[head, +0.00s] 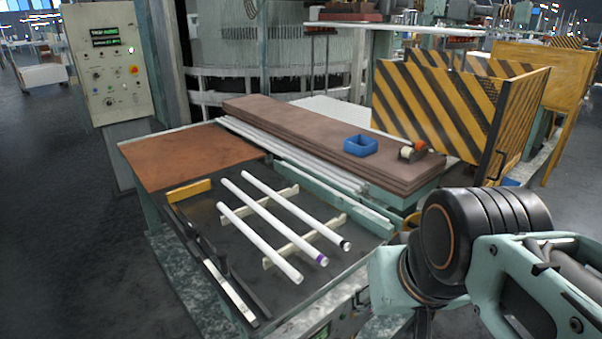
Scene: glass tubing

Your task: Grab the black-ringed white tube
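The black-ringed white tube (297,211) lies on the dark table, rightmost of three parallel white tubes. Its black ring is at its near right end. The middle tube (272,217) has a purple ring at its near end. The left tube (258,243) shows no clear ring. All three rest across two pale support bars (335,226), with gaps between them. My arm shows at the lower right, to the right of the tubes and apart from them. My gripper's fingers are not visible.
A brown board (190,155) covers the table's far left. Dark rails (203,248) and a yellow block (188,190) lie left of the tubes. Behind are stacked brown boards (290,125) with a blue bin (360,146) and white pipes. A striped yellow barrier (440,110) stands at right.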

